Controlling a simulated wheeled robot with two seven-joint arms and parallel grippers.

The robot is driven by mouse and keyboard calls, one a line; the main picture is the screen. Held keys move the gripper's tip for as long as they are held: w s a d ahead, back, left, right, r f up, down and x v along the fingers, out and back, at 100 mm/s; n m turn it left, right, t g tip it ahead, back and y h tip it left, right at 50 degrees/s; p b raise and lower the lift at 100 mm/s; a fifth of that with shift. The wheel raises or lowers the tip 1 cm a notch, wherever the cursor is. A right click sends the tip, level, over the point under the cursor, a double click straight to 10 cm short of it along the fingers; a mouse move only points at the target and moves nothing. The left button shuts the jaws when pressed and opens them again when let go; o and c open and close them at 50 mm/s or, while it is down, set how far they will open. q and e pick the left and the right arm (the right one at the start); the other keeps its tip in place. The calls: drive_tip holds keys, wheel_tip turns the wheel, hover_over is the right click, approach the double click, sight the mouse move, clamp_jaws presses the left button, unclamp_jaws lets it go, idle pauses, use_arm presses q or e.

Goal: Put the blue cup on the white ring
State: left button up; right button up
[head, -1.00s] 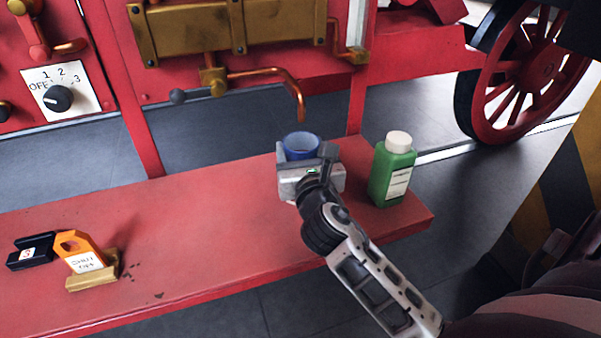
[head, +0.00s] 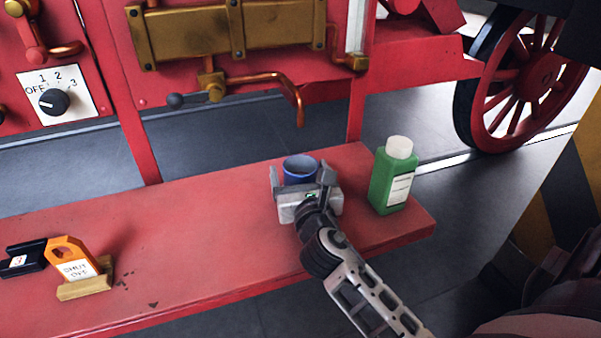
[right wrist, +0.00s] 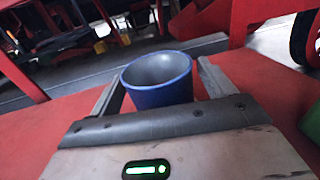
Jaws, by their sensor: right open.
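The blue cup (head: 300,172) stands upright at the right part of the red shelf, between the fingers of my right gripper (head: 300,178). The gripper is open, with one finger on each side of the cup. My left gripper is not in view.
A green bottle with a white cap (head: 392,180) stands close to the right of my gripper. A bent copper pipe (head: 290,92) hangs above and behind the cup. An orange tag holder (head: 72,258) sits at the left of the red shelf (head: 190,225); the shelf's middle is clear.

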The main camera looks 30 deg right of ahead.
drive_tip(key=shift+r, duration=0.1)
drive_tip(key=b+v, duration=0.1)
drive_tip(key=v, duration=1)
drive_tip(key=shift+s+a, duration=0.2)
drive_tip(key=shift+s, duration=0.3)
